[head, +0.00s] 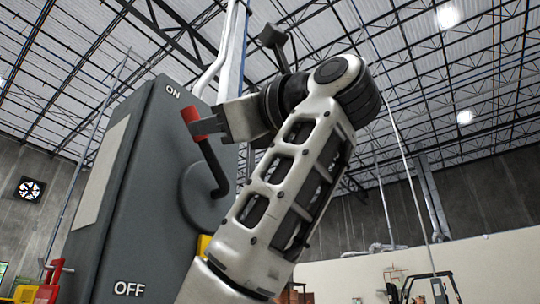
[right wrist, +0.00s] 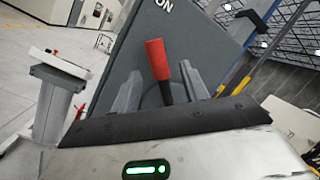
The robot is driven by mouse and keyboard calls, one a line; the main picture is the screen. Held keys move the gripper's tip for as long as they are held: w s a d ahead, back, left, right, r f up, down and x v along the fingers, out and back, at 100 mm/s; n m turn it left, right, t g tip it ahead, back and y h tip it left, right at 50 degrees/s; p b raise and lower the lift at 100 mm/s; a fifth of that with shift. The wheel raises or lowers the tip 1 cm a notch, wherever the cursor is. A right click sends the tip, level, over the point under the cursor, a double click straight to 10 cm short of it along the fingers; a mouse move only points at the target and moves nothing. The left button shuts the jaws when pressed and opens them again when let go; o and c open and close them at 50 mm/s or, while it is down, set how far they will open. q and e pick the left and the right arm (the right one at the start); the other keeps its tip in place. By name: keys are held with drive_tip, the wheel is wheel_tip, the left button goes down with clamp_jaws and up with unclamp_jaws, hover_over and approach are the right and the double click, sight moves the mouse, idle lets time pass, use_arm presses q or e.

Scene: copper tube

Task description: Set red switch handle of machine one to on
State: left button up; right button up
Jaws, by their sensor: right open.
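The grey switch box (head: 135,190) stands at left centre in the head view, with ON at its top and OFF at its bottom. The red switch handle (head: 190,114) is on a black lever that rises from a round hub and points up towards the ON side. My right gripper (head: 207,124) is at the red handle. In the right wrist view the handle (right wrist: 157,60) stands between the two fingers of my open right gripper (right wrist: 160,88); contact cannot be told. My left gripper is not in view.
Red and yellow objects (head: 50,280) show at the lower left of the head view. A forklift (head: 430,289) stands far off at the lower right. In the right wrist view a grey post with a white top (right wrist: 58,95) stands left of the box, with open floor beyond.

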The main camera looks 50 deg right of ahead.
use_arm(q)
drive_tip(key=b, duration=0.2)
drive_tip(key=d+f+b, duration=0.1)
drive_tip(key=b, duration=0.2)
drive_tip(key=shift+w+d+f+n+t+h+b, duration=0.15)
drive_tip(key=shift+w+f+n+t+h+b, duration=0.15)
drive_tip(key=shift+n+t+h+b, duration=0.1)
use_arm(e)
drive_tip(key=v, duration=1)
drive_tip(key=shift+s, duration=0.15)
